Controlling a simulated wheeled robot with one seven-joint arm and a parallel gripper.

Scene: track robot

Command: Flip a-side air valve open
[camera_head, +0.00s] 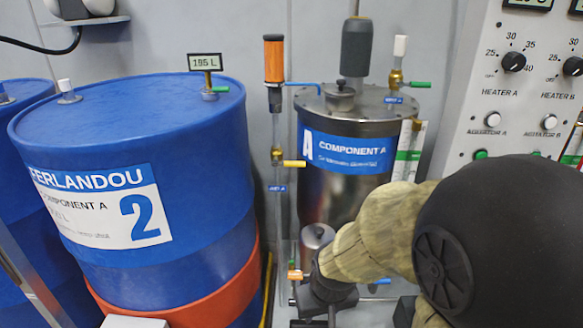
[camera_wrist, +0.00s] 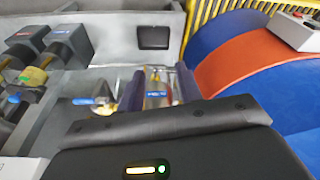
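The steel Component A tank (camera_head: 345,190) stands in the middle of the head view. Valves with coloured handles sit around it: a green handle (camera_head: 420,85) at the top right, a blue handle (camera_head: 303,85) at the top left, a yellow handle (camera_head: 293,163) on the pipe, and an orange handle (camera_head: 296,275) low down. I cannot read which tag marks the air valve. My gripper (camera_head: 325,290) is low in front of the tank, beside the orange handle. In the wrist view its dark fingers (camera_wrist: 158,80) are apart, with a blue-tagged pipe (camera_wrist: 156,97) seen between them; contact is unclear.
A large blue drum (camera_head: 130,110) stands left of the tank, with an orange-red lower band. A control panel (camera_head: 535,90) with knobs is at the right. In the wrist view, valves with yellow and blue handles (camera_wrist: 33,76) are at the left, and a yellow railing (camera_wrist: 205,15) is behind.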

